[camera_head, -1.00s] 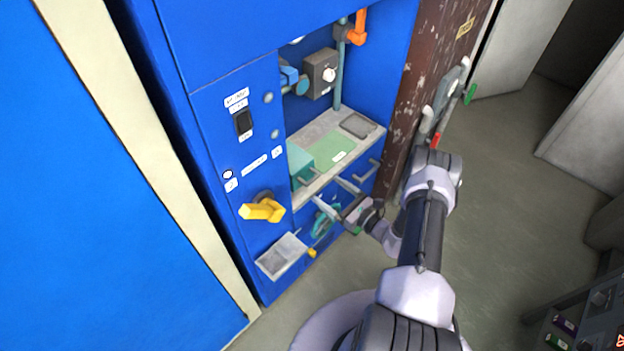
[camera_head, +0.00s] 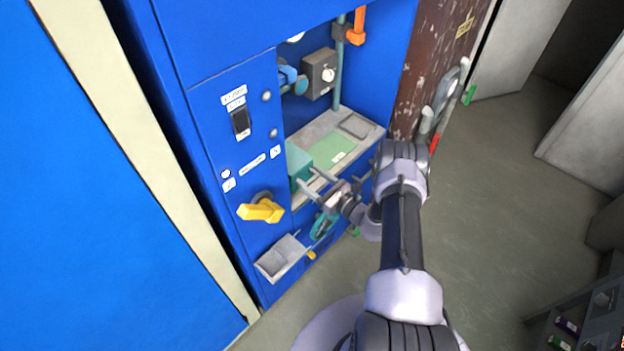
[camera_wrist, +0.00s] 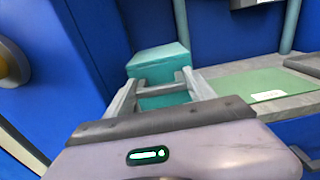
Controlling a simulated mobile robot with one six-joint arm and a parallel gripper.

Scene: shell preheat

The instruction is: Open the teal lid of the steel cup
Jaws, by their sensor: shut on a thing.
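The teal lid (camera_head: 300,160) is a box-like block at the left end of the grey shelf in the blue cabinet. It also shows in the wrist view (camera_wrist: 158,60), straight ahead of my gripper. My gripper (camera_head: 308,178) has its two grey fingers on either side of a grey handle bar (camera_wrist: 162,88) at the front of the lid, and is shut on it. The wrist view shows the fingers (camera_wrist: 161,80) reaching the front of the lid. The lid looks closed. I cannot make out a steel cup; it seems hidden by the lid.
A green mat (camera_head: 334,148) lies on the shelf (camera_head: 352,147) right of the lid. A yellow handle (camera_head: 261,209) sticks out at the left, above a small grey tray (camera_head: 281,257). A teal ring-shaped handle (camera_head: 322,226) is below my gripper. A grey box (camera_head: 318,72) hangs above.

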